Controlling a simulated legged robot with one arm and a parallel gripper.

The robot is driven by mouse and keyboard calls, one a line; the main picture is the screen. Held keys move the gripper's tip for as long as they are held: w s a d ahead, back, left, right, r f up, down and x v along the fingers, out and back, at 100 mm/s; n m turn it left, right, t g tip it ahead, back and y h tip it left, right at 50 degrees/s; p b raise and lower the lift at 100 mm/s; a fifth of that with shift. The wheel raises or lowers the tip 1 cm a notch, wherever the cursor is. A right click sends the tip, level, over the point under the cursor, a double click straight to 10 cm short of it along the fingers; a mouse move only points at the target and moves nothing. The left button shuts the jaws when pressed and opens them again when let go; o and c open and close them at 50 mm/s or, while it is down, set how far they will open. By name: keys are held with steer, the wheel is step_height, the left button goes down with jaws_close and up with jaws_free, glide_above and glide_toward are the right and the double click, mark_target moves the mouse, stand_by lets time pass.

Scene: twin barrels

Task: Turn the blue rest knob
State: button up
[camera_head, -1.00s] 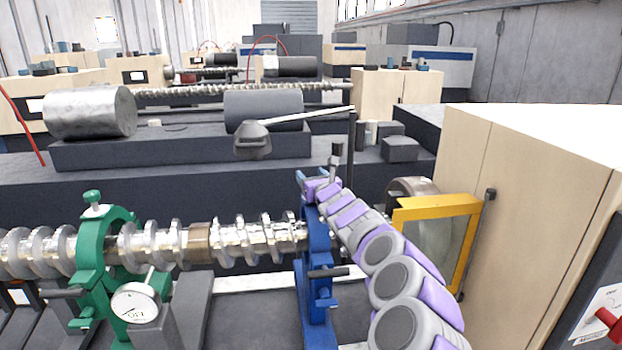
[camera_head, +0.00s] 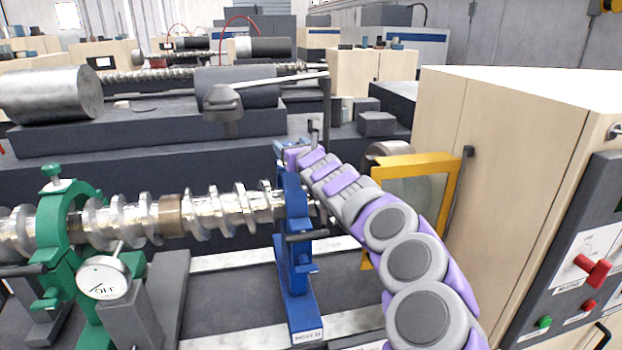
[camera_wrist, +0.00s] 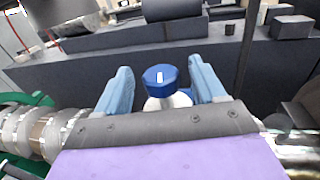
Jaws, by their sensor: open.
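The blue rest stands around the right part of the screw shaft; its blue frame (camera_head: 294,260) shows in the head view. In the wrist view its blue knob (camera_wrist: 160,77), with a white mark on top, sits between the two blue fingers of my gripper (camera_wrist: 165,88). The fingers are open, with a gap on each side of the knob. In the head view my gripper (camera_head: 290,149) is at the top of the blue rest, and my arm hides the knob there.
A green rest (camera_head: 65,230) with a dial gauge (camera_head: 103,278) holds the screw shaft (camera_head: 225,212) at the left. A yellow guard frame (camera_head: 440,170) and a beige cabinet (camera_head: 490,160) with a red switch (camera_head: 593,270) stand close to my arm's right.

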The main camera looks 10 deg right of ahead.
steer(key=shift+s+d+f+b, duration=0.1)
steer(key=shift+s+d+b, duration=0.05)
steer(key=shift+s+b, duration=0.75)
steer(key=shift+s+d+f+b, duration=0.15)
steer(key=shift+s+b, duration=0.45)
steer(key=shift+b, duration=0.55)
steer(key=shift+s+d+b, duration=0.15)
steer(key=shift+s+b, duration=0.6)
steer(key=shift+b, duration=0.25)
steer(key=shift+s+r, duration=0.4)
steer(key=shift+s, duration=0.15)
steer(key=s+d+b, duration=0.1)
steer(key=s, duration=0.6)
steer(key=shift+s+d+f, duration=0.25)
steer(key=shift+d, duration=0.1)
